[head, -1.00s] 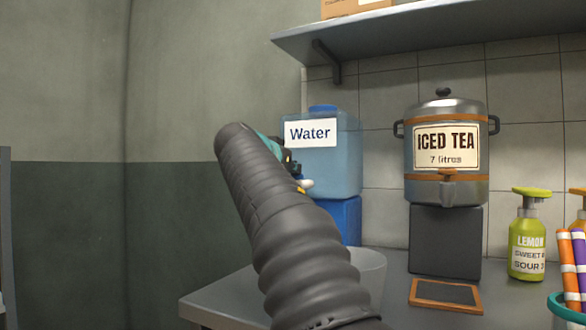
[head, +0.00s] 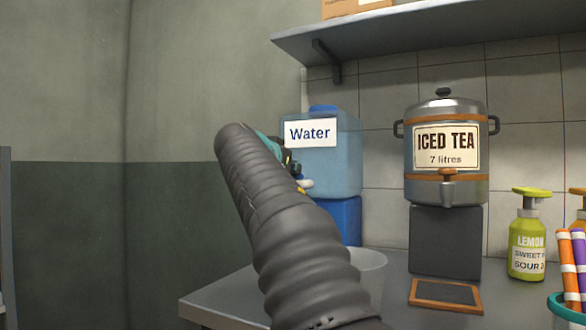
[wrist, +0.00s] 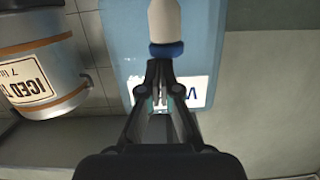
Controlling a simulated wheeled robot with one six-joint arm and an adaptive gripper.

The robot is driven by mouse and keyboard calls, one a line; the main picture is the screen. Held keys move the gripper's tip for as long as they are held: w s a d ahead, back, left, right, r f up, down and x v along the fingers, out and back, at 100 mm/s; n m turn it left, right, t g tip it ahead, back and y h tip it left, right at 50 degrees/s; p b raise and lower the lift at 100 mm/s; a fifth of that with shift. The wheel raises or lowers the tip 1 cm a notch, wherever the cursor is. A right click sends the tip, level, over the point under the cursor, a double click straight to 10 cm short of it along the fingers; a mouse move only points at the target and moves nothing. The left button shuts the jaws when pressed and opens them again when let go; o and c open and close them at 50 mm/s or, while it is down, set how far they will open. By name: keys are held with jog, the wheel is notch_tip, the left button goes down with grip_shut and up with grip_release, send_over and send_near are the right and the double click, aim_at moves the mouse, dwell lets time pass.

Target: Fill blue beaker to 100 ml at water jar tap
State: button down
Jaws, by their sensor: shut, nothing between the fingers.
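The water jar (head: 340,170) is a translucent blue container with a white "Water" label, standing on a blue block at the back. In the wrist view the jar (wrist: 225,40) appears upside down. A white part with a dark blue collar, seemingly its tap (wrist: 165,22), lies just beyond my gripper. A small white tip of it (head: 306,183) shows in the head view. My gripper (wrist: 160,68) is shut and empty in front of the jar, close to this tap; I cannot tell whether they touch. My arm partly hides it in the head view. I see no blue beaker.
The iced tea urn (head: 446,150) stands right of the jar on a dark block. A framed slate (head: 446,294) lies in front. A shelf (head: 430,32) hangs above.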

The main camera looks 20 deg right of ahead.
jog(key=shift+w+f, duration=0.3)
jog(key=shift+f, duration=0.3)
notch_tip(320, 180, up, 5)
jog(key=p, duration=0.4)
jog(key=b+v, duration=0.1)
jog(key=v, duration=0.9)
jog(key=shift+s, duration=0.45)
jog(key=shift+r, duration=0.1)
